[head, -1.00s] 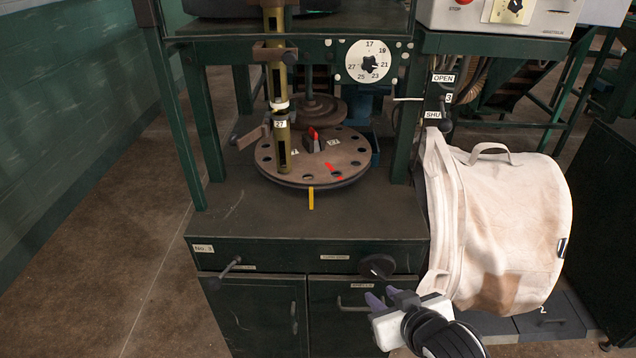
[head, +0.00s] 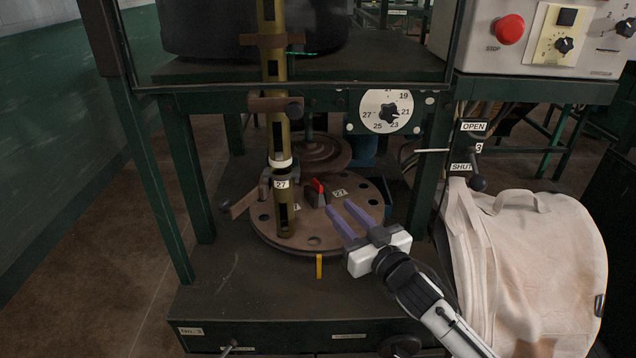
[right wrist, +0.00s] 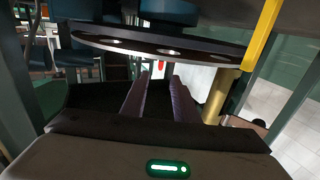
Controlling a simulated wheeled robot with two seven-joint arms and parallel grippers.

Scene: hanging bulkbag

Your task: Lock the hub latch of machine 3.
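The hub latch (head: 316,190), a small dark block with a red handle, sits at the centre of the round brown plate (head: 262,228) on machine 3. My right gripper (head: 345,207) is open and empty, its two purple fingers parallel with a gap. It reaches over the plate's near right side and points at the latch, apart from it. In the right wrist view, which looks upside down, the fingers (right wrist: 158,85) flank a small red part (right wrist: 162,66) farther off, apparently the latch handle. My left gripper is out of view.
A brass tube (head: 273,120) marked 27 stands on the plate's left side. A yellow pointer (head: 319,266) is at the front rim. A numbered dial (head: 386,111) is behind. A lever with OPEN and SHUT labels (head: 477,182) and a pale bag (head: 530,260) are at right.

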